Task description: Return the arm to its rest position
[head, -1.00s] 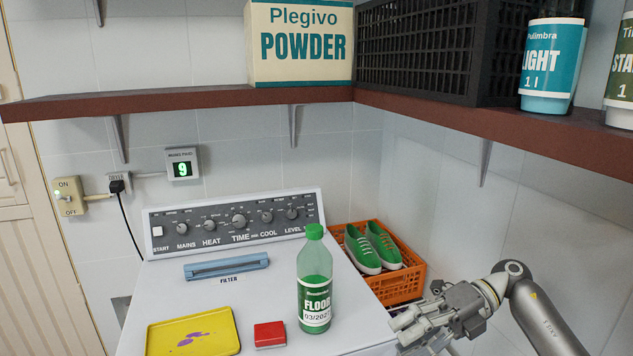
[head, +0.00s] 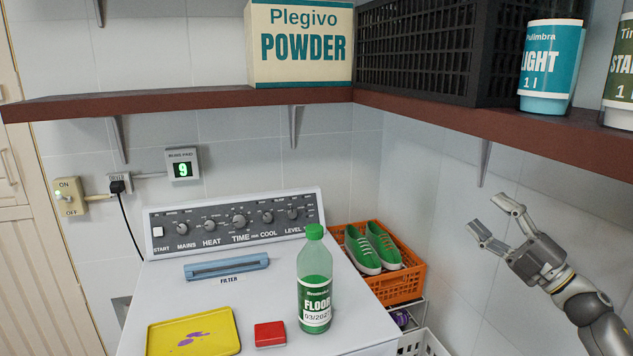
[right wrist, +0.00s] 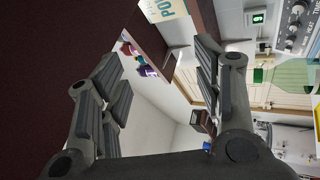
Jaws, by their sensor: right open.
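My right gripper (head: 488,222) is open and empty at the right side of the head view. It is raised in the air in front of the right wall tiles, below the brown shelf (head: 430,113). In the right wrist view its two fingers (right wrist: 160,85) stand wide apart with nothing between them. My left gripper is not in view. A green floor-cleaner bottle (head: 314,285) stands upright with its cap on, on the white machine top (head: 255,310), well apart from the right gripper.
A yellow tray (head: 160,340) with purple marks and a red block (head: 270,334) lie beside the bottle. An orange crate (head: 400,286) holds green shoes (head: 370,248). A powder box (head: 300,45), black crate (head: 415,45) and bottles (head: 550,65) stand on the shelf.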

